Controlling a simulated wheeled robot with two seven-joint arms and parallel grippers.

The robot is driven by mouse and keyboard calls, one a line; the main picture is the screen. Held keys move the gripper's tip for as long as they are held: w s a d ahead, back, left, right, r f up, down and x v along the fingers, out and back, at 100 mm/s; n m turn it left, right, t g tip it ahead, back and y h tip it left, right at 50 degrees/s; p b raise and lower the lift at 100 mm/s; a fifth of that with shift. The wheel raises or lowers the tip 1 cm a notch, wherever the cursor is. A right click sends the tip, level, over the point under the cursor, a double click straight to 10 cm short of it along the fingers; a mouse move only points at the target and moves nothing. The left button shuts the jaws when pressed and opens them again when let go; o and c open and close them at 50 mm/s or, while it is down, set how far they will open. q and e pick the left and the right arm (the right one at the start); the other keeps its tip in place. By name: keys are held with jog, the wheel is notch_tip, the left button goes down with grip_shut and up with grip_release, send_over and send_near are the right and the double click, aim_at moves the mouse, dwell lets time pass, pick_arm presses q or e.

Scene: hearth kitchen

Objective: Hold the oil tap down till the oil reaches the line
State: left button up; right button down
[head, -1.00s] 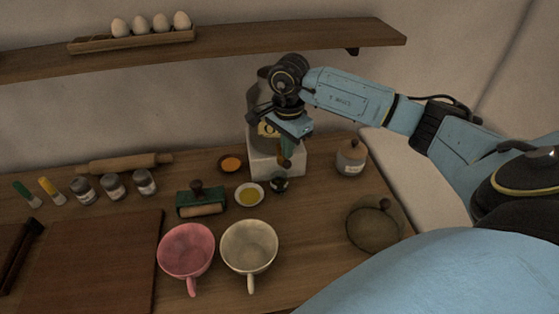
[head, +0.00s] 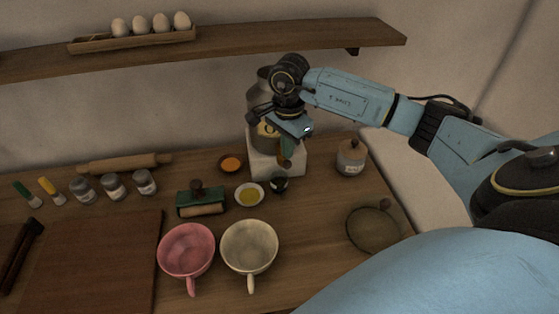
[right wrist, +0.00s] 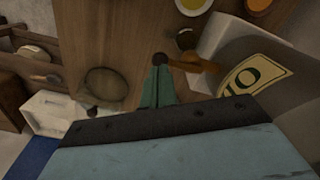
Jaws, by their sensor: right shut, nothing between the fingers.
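The oil can (head: 256,101) is a grey metal vessel with a yellow label on a white block (head: 262,166). Its wooden tap (right wrist: 197,63) sticks out at the front, and the can's label also shows in the right wrist view. A small dark jar (head: 279,184) stands below the tap; it also shows in the right wrist view (right wrist: 186,39). The oil level and any line on it are too small and dark to tell. My right gripper (head: 287,158) is shut and empty, its green fingertips (right wrist: 158,68) at the tap's outer end. I cannot tell whether they touch. My left gripper is not in view.
A white dish of yellow liquid (head: 242,203) and an orange bowl (head: 231,164) stand left of the jar. A lidded pot (head: 351,158) and a round glass lid (head: 372,230) are to the right. Pink (head: 186,250) and cream (head: 249,247) cups stand in front. A shelf (head: 300,35) hangs above.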

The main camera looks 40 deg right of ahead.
dwell(0.5)
jog(key=shift+f+b, duration=1.8)
jog(key=shift+f, duration=0.3)
notch_tip(320, 180, up, 7)
jog(key=p, duration=0.4)
jog(key=shift+r+p, duration=0.2)
jog(key=shift+p, duration=0.1)
jog(key=shift+f, duration=0.1)
jog(key=shift+s, duration=0.1)
